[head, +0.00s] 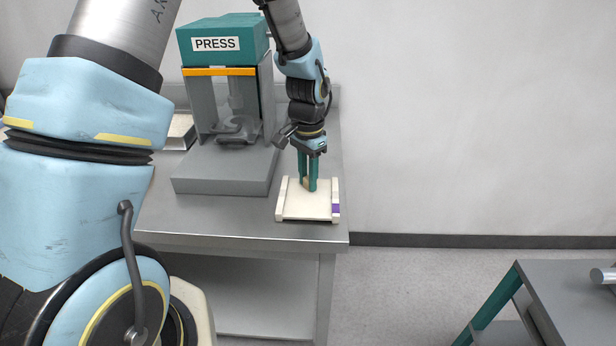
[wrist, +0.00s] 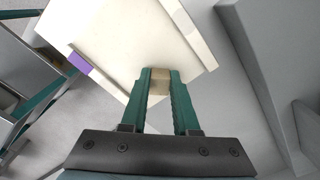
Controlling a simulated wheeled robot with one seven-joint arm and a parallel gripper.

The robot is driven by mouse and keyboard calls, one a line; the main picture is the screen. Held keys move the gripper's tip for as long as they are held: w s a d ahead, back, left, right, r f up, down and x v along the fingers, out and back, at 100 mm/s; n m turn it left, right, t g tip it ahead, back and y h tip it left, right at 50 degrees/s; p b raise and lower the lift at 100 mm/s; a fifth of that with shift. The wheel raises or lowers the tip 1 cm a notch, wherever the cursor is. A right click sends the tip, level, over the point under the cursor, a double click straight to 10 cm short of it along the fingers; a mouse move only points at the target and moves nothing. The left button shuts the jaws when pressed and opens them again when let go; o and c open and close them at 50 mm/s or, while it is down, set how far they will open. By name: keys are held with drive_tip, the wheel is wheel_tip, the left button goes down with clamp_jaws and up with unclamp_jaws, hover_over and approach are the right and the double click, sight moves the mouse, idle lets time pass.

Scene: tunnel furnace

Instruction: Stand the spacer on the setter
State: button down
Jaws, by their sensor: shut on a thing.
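The setter (head: 304,208) is a cream plate with a raised rail along its left and right sides and a purple mark on the right rail. It lies on the steel table, and fills the upper middle of the wrist view (wrist: 125,45). The fingers hide much of the spacer. I cannot tell whether the spacer touches the setter.
A press (head: 223,180) with a teal top and grey base stands on the table (head: 200,222), left of the setter. A light tray (head: 180,132) lies behind it. The table's right edge is close to the setter. Another table (head: 575,300) stands at the lower right.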

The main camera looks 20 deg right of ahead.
drive_tip(key=c, duration=0.6)
unclamp_jaws()
wheel_tip(320, 180, up, 11)
drive_tip(key=shift+f+b, duration=0.1)
drive_tip(key=shift+b, duration=0.9)
drive_tip(key=shift+a, duration=0.15)
